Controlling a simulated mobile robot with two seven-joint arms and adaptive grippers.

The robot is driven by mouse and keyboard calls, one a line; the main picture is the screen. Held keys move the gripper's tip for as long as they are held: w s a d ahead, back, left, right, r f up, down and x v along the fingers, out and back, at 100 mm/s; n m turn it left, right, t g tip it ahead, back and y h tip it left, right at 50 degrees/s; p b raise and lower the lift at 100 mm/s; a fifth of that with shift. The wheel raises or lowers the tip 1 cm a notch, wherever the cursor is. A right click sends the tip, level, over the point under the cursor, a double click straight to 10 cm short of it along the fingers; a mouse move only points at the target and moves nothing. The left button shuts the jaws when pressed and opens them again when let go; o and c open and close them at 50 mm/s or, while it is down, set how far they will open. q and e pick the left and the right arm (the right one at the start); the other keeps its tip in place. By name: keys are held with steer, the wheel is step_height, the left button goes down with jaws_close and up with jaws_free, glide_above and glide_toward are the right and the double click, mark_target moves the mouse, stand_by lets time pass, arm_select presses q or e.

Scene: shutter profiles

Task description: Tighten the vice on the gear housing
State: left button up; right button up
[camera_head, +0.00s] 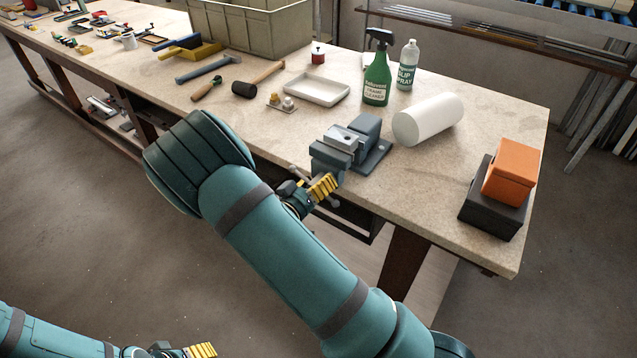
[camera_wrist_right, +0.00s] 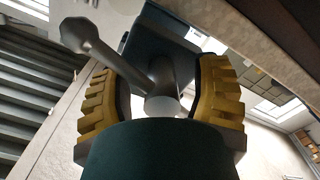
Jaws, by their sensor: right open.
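The grey vice (camera_head: 368,140) stands at the front edge of the bench. A lighter grey block with a dark hole, apparently the gear housing (camera_head: 343,137), sits at its jaws; I cannot tell how firmly it is held. My right gripper (camera_head: 322,189) is just in front of the vice, below the bench top. In the right wrist view, its ridged yellow fingers are open on both sides of the screw end (camera_wrist_right: 162,101). The handle bar (camera_wrist_right: 112,61) slants to a knob at upper left. Contact is unclear. My left gripper (camera_head: 201,350) shows only partly at the bottom edge.
A white roll (camera_head: 428,119), a green spray bottle (camera_head: 377,80) and a white tray (camera_head: 316,90) stand behind the vice. An orange box (camera_head: 510,172) on a black box is at the right. A mallet (camera_head: 245,89) lies left. Floor in front is clear.

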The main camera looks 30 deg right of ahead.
jaws_close()
stand_by(0.4)
steer(key=shift+m, duration=0.6)
steer(key=shift+s+f, duration=0.1)
steer(key=shift+f, duration=0.05)
stand_by(0.7)
jaws_free()
steer(key=shift+d, duration=0.15)
